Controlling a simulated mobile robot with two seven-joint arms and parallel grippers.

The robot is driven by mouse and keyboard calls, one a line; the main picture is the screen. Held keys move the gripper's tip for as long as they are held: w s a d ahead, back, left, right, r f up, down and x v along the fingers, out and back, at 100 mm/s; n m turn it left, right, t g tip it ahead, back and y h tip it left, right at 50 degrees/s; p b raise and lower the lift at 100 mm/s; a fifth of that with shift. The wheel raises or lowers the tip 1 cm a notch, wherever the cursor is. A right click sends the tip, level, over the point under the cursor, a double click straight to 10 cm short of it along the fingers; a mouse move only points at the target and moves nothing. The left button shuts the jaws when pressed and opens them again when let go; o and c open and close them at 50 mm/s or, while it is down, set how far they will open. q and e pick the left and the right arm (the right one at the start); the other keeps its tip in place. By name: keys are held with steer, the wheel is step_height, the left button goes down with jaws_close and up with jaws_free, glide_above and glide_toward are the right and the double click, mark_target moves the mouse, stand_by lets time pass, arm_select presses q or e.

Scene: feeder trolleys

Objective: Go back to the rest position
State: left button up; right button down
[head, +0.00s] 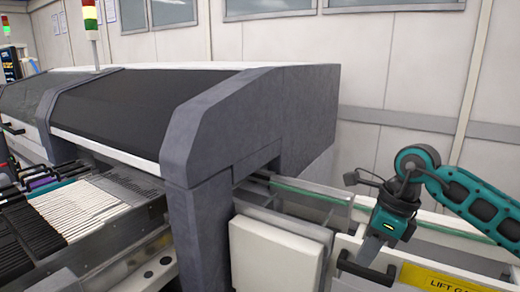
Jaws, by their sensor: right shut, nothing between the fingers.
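My right gripper (370,252) shows at the lower right, at the end of my teal and black arm that comes in from the right edge. It points down, and its fingers are shut with nothing between them. The fingertips are just above or in front of a black handle (366,270) on a pale gate panel; I cannot tell whether they touch it. My left gripper is not in view.
A large grey machine (225,130) with a dark hood fills the middle and left. A feeder bank (80,208) with pale strips sits at its left front. A white box (275,255), a green-edged rail (320,200) and a yellow "LIFT" label (455,278) are near my arm.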

steer(key=s+a+m+t+y, duration=0.1)
steer(key=s+a+m+y, duration=0.3)
steer(key=a+y, duration=0.5)
steer(key=s+a+m+t+y, duration=0.2)
steer(key=a+m+y, duration=0.5)
steer(key=a, duration=0.3)
steer(key=w+d+f+m+t+h, duration=0.1)
steer(key=d+f+m+t+h, duration=0.3)
steer(key=m+t, duration=0.5)
steer(key=w+d+f+m+t+h, duration=0.1)
steer(key=d+f+m+t+h, duration=0.35)
steer(key=m, duration=0.85)
steer(key=s+d+f+m+g+h, duration=0.3)
steer(key=s+f+m, duration=0.3)
steer(key=f, duration=0.2)
steer(key=s+d+f+m+g+h+p, duration=0.1)
steer(key=s+d+f+m+g+h, duration=0.2)
steer(key=f, duration=0.6)
steer(key=s+d+m+h, duration=0.2)
steer(key=s+m, duration=0.1)
steer(key=s, duration=0.1)
steer(key=shift+s+f+h, duration=0.2)
steer(key=shift+s+h, duration=0.05)
steer(key=shift+h, duration=0.1)
steer(key=shift+d+m, duration=0.1)
steer(key=shift+m, duration=0.2)
